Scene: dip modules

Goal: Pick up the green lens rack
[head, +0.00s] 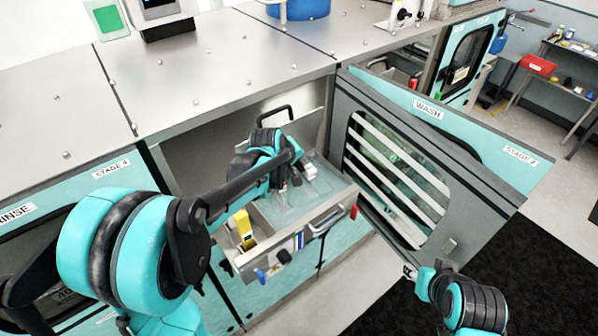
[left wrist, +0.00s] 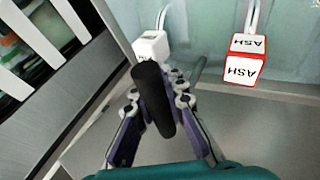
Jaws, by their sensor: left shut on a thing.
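My left gripper (head: 284,184) reaches down into the pulled-out tray (head: 332,205) of clear pale liquid. In the left wrist view my left gripper (left wrist: 160,115) is shut on a black rounded bar (left wrist: 155,98), which looks like a handle. What hangs below the bar is hidden by the bar and fingers. I cannot make out a green lens rack; I cannot tell if the bar belongs to it. My right arm shows at the lower right, its gripper (head: 410,271) small beside the open door's lower edge.
The slatted door (head: 430,165) stands open at the tray's right. A yellow item (head: 243,228) is at the tray's front left. The steel counter (head: 200,70) is largely clear.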

